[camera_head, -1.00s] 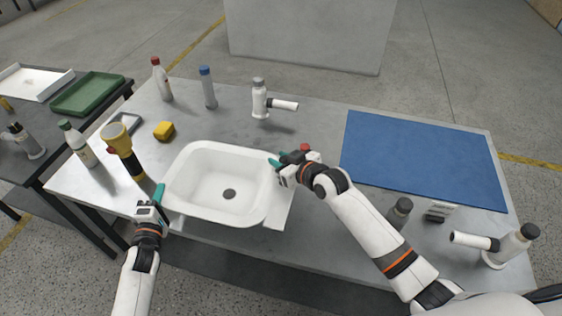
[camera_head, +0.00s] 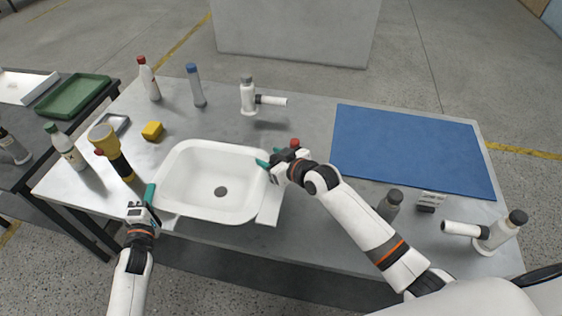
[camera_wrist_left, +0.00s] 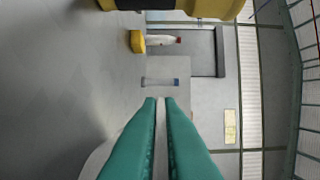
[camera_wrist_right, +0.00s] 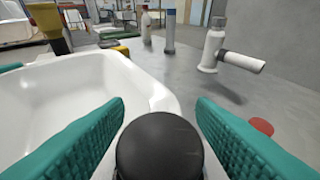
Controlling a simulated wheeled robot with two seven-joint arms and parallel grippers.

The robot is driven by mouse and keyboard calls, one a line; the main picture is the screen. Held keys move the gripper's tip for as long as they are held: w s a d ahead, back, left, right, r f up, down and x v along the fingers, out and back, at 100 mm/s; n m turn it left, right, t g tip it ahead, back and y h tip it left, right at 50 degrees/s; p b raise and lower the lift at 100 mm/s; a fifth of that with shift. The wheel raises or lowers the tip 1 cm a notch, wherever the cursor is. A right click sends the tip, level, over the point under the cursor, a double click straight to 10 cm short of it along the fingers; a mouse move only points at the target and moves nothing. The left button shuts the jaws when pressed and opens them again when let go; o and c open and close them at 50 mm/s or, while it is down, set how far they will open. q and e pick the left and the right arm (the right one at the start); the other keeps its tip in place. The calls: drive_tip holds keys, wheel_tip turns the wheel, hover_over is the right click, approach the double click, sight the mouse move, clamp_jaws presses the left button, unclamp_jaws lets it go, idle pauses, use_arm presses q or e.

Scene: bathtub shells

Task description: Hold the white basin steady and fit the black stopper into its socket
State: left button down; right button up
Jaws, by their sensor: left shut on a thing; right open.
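The white basin (camera_head: 185,180) sits on the grey table, with a dark round drain (camera_head: 221,191) in its floor. My left gripper (camera_head: 149,195) is shut on the basin's left rim; the left wrist view shows the thin white edge (camera_wrist_left: 160,130) between the teal fingers. My right gripper (camera_head: 268,158) is open at the basin's right rim. In the right wrist view a round black piece, seemingly the stopper (camera_wrist_right: 160,145), lies between its spread fingers, with space on both sides. In the head view I cannot make out the stopper beside the gripper.
A white spout fitting (camera_head: 249,97), blue-capped bottle (camera_head: 196,88) and red-capped bottle (camera_head: 148,80) stand behind. A yellow block (camera_head: 152,131) and a yellow-headed torch (camera_head: 110,150) are left. A blue mat (camera_head: 410,150) lies right. A red disc (camera_wrist_right: 262,126) is near my right finger.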

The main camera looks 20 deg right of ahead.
drive_tip(key=v, duration=1.2)
drive_tip(key=shift+f, duration=0.1)
use_arm(q)
drive_tip(key=c, duration=1.5)
unclamp_jaws()
